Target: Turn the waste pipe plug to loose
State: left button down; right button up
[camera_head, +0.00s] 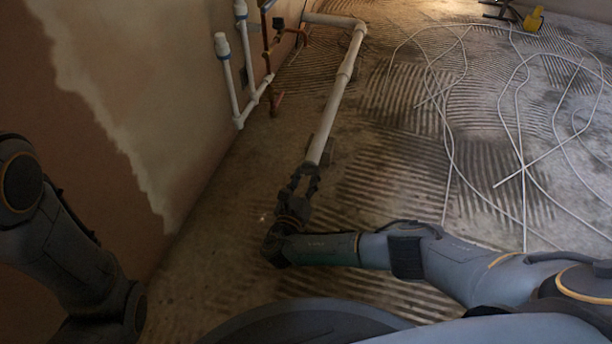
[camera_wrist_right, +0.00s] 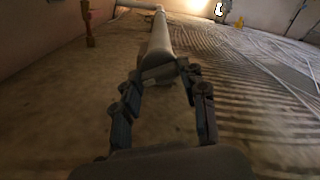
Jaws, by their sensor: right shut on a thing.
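The white waste pipe (camera_head: 336,93) runs along the floor from the back toward me, and its near end meets my right gripper (camera_head: 302,178). In the right wrist view the pipe (camera_wrist_right: 159,40) stretches away, and a plug (camera_wrist_right: 160,72) at its near end sits between the fingers. My right gripper (camera_wrist_right: 163,92) is shut on the plug, one finger on each side. The plug's turn position cannot be made out. My left arm shows at the left edge, but its gripper is out of frame.
White upright pipes (camera_head: 228,75) and copper pipes (camera_head: 267,45) stand by the plastered wall (camera_head: 130,90) at left. Loose white cables (camera_head: 447,135) lie across the ridged floor at right. A yellow object (camera_head: 534,19) stands at the back right.

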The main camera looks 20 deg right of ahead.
jog(key=shift+w+d+r+n+p, duration=0.1)
jog(key=shift+r+n+p, duration=0.2)
jog(key=shift+p, duration=0.5)
jog(key=shift+f, duration=0.15)
jog(key=shift+w, duration=0.1)
jog(key=o, duration=1.1)
jog(key=shift+f, duration=0.1)
jog(key=shift+s+a, duration=0.2)
jog(key=shift+s, duration=0.05)
jog(key=v, duration=0.7)
